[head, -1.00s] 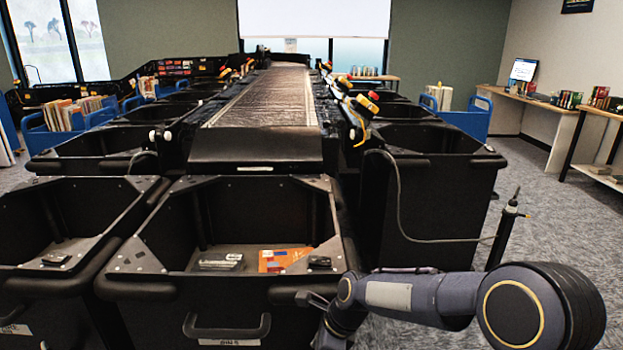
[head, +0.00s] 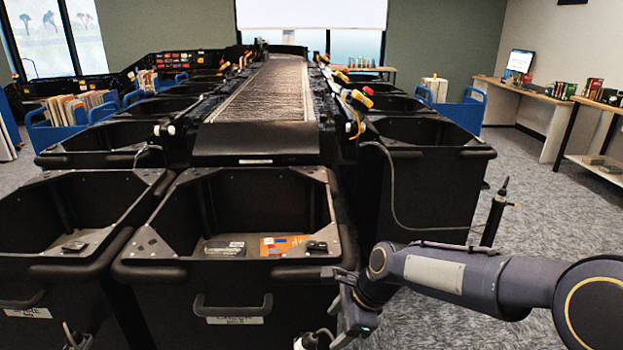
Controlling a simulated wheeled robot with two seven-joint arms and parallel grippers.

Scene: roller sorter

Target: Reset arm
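My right arm comes in from the right, bent downward at the wrist in front of the near middle bin (head: 150,272). My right gripper (head: 316,340) is low at the bottom edge, beside the bin's front right corner, and partly cut off. I see nothing clearly held in it, and its opening cannot be made out. The rest of the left arm is out of view.
The near middle bin holds a dark book (head: 224,248) and an orange book (head: 283,245). Another black bin (head: 22,272) stands to its left. The roller conveyor (head: 262,98) runs back between rows of bins. Carpet (head: 450,310) is open at right.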

